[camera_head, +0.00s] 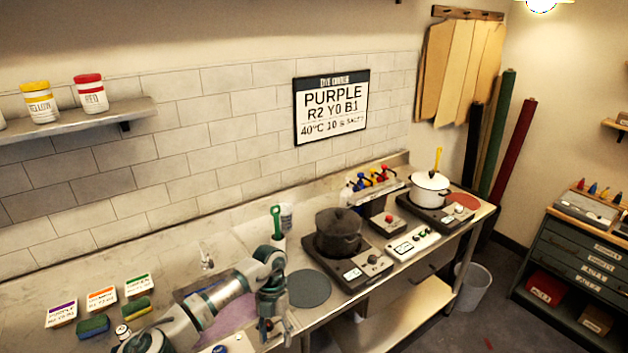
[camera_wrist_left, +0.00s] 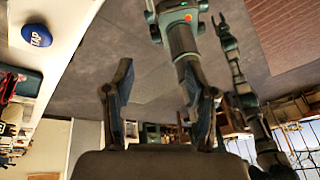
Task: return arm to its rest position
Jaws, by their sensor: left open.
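My left arm comes in from the bottom left of the head view and bends down at the bench's front edge. My left gripper (camera_head: 277,328) points down there, in front of the round grey mat. In the left wrist view its two fingers (camera_wrist_left: 158,85) stand apart with nothing between them. Dark floor shows beyond the fingers, along with other parts of my own body.
The steel bench bears a dark pot (camera_head: 338,232), a white pot (camera_head: 429,189), a green-handled tool (camera_head: 277,222) and labelled boxes (camera_head: 102,298). A blue TAP button (camera_wrist_left: 37,35) lies near the left fingers' side. A grey bin (camera_head: 473,288) stands on the floor.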

